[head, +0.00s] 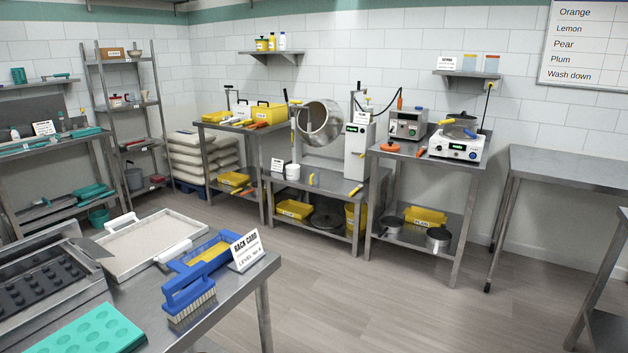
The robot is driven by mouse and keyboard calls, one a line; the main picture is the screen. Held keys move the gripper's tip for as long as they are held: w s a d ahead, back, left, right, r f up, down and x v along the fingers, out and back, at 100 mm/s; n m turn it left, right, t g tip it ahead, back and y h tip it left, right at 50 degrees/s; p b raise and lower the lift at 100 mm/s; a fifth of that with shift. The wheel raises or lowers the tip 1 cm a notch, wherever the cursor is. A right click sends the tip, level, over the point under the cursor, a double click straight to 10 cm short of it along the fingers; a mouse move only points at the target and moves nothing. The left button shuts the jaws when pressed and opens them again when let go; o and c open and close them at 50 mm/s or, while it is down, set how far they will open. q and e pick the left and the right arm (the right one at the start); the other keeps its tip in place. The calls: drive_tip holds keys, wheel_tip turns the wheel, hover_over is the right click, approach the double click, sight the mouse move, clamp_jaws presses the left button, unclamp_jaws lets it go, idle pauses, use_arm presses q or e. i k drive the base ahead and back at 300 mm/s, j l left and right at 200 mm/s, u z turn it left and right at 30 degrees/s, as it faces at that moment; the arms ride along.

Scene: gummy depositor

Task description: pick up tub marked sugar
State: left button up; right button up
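No tub's label is readable enough here to show the word sugar. A small white tub (293,172) stands on the low bench near the pan machine, beside a small card (277,165). A yellow tub (356,222) stands on that bench's lower shelf, partly hidden by a leg. Shallow yellow tubs with small labels lie on lower shelves, one under the middle bench (294,208) and one under the right bench (426,215). Neither of my grippers is in view.
A steel table (250,284) in front holds a white-filled tray (150,215), a blue brush (190,300), a rack card (248,249) and a teal mould (85,330). Stacked sacks (203,160) stand at the back left. The wooden floor (390,300) is clear in the middle.

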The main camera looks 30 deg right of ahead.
sight(292, 171)
drive_tip(key=i+l+z, duration=0.25)
drive_tip(key=l+z, duration=0.15)
drive_tip(key=i+l+z, duration=0.25)
drive_tip(key=z, duration=0.15)
drive_tip(key=i+l+z, duration=0.4)
drive_tip(key=i+z, duration=0.4)
drive_tip(key=i+l, duration=0.2)
drive_tip(key=i, duration=0.35)
drive_tip(key=i+l+z, duration=0.15)
drive_tip(key=i, duration=0.4)
drive_tip(key=i+j+u, duration=0.2)
drive_tip(key=i+u, duration=0.25)
drive_tip(key=i+j+u, duration=0.1)
drive_tip(key=i+u, duration=0.2)
drive_tip(key=u, duration=0.15)
drive_tip(key=i+u, duration=0.45)
drive_tip(key=i+l+u, duration=0.2)
drive_tip(key=u, duration=0.25)
drive_tip(key=i, duration=0.1)
